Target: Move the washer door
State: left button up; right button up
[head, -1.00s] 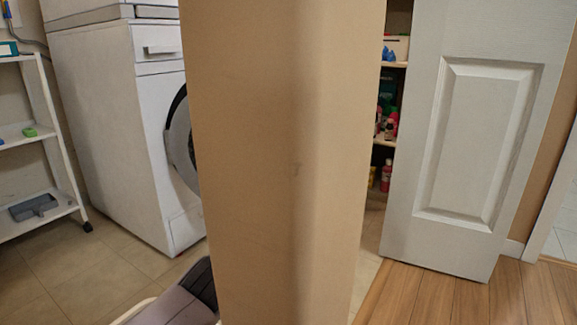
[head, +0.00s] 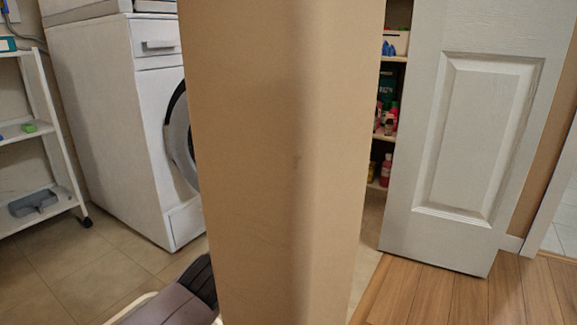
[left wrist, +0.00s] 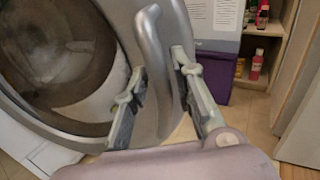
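The washer (head: 105,120) is white and stands left of the beige wall corner in the head view. Its round washer door (head: 180,140) has a silver rim, and the wall corner hides most of it. In the left wrist view the washer door (left wrist: 158,110) is large, with dark glass and a raised silver grip edge. My left gripper (left wrist: 159,65) is open, its two fingers apart at the door's silver rim, with the rim showing between them. I cannot tell whether either finger touches it. My right gripper is in neither view.
The beige wall corner (head: 285,160) fills the middle of the head view. A white panelled door (head: 425,150) stands open at the right, beside shelves of bottles. A white wheeled rack (head: 52,130) stands at the left. A purple-and-white box (left wrist: 222,75) is behind the washer door.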

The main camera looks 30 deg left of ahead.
pick_arm(q)
jog(key=v, duration=1.1)
jog(key=shift+s+d, duration=0.15)
jog(key=shift+s, duration=0.1)
jog(key=shift+f, duration=0.1)
